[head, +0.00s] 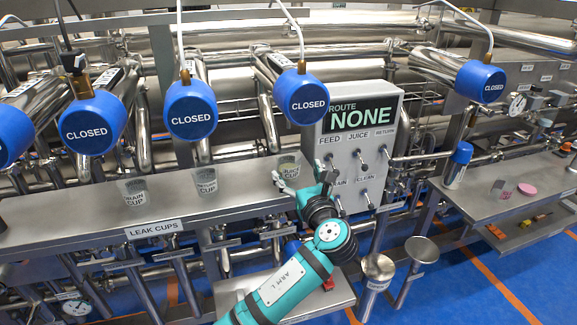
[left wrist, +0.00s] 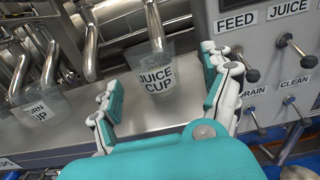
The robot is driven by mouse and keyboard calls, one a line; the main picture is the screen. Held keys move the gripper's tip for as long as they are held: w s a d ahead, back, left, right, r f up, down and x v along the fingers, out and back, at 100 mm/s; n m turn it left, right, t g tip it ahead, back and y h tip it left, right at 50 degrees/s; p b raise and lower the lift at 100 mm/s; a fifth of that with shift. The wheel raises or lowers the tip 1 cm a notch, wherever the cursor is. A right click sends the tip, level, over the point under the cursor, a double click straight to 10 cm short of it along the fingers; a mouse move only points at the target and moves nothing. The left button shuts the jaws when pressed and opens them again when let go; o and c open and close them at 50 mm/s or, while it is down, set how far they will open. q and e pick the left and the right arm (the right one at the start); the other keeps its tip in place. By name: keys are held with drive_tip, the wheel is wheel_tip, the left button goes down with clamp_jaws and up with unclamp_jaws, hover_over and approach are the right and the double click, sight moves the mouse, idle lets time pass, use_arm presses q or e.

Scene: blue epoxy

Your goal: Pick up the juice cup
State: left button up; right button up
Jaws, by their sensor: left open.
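The juice cup (head: 290,168) is a clear cup with a "JUICE CUP" label, upright on the steel shelf marked "LEAK CUPS" (head: 80,222), at its right end. My left gripper (head: 300,186) is close in front of it in the head view and partly overlaps its lower part. In the left wrist view the juice cup (left wrist: 155,78) stands ahead, between the lines of the two open fingers (left wrist: 160,100). The fingers look apart from the cup, with nothing held. My right gripper is not in view.
The return cup (head: 206,182) and drain cup (head: 135,190) stand left of the juice cup. A panel with lever switches (head: 352,150) rises close on the right. Blue "CLOSED" valve heads (head: 308,97) hang above. A side table (head: 500,200) is at right.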

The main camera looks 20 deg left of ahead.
sight(292, 169)
use_arm(q)
drive_tip(key=shift+w+a+r, duration=0.15)
drive_tip(key=shift+w+a, duration=0.15)
drive_tip(key=shift+a, duration=0.05)
drive_tip(key=p+x, duration=0.1)
drive_tip(key=x, duration=0.2)
drive_tip(key=shift+w+a, duration=0.1)
drive_tip(key=shift+a, duration=0.25)
drive_tip(key=shift+w+a+f, duration=0.2)
drive_tip(key=shift+w+a, duration=0.05)
drive_tip(key=shift+w, duration=0.1)
drive_tip(key=shift+d, duration=0.1)
drive_tip(key=c, duration=1.3)
drive_tip(key=shift+r, duration=0.1)
